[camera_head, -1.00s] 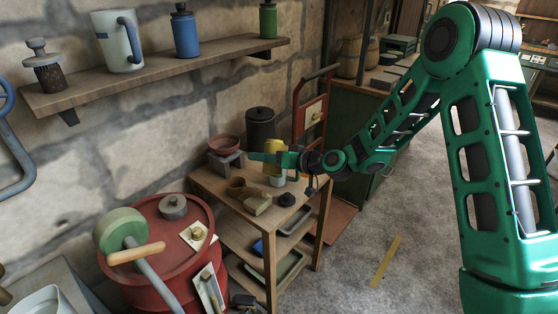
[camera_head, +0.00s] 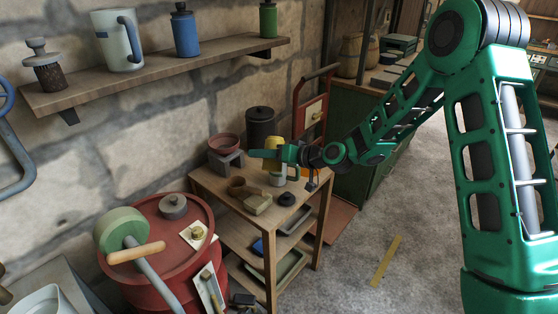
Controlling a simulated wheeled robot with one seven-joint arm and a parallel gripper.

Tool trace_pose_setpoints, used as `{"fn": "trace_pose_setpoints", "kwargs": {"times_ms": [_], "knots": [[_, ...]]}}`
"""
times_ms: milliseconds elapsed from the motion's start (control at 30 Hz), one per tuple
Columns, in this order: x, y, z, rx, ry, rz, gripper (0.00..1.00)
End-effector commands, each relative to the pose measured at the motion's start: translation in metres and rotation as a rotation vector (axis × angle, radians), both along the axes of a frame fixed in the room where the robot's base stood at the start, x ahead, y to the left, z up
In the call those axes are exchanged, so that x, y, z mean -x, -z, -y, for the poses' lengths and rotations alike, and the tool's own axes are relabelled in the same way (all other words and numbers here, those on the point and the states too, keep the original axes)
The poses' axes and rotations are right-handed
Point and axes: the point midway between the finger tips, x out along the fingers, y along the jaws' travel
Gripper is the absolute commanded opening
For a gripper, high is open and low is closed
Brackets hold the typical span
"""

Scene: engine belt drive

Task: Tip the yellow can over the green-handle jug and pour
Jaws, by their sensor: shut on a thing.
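The yellow can (camera_head: 273,144) is held in my gripper (camera_head: 268,154) above the wooden stand. Only its upper part shows; the green fingers cover the rest, so I cannot tell its exact tilt. A pale jug (camera_head: 276,180) stands on the stand right below the can and gripper. A handle shows on its right side; its colour is hard to tell at this size. The can is above the jug and looks apart from it. No stream of liquid is visible.
The wooden stand (camera_head: 228,197) also bears a reddish bowl (camera_head: 223,143) on a grey block, a dark lidded canister (camera_head: 260,124), a brown cup (camera_head: 237,185) and a black item (camera_head: 287,199). A red drum (camera_head: 150,240) stands at front left.

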Motion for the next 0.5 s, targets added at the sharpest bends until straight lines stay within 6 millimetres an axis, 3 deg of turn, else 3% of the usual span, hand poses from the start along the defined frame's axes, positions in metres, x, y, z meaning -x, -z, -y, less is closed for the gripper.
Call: {"fn": "trace_pose_setpoints", "kwargs": {"times_ms": [500], "knots": [[-0.0001,-0.0034,0.0002,-0.009,0.001,-0.054,0.00]]}}
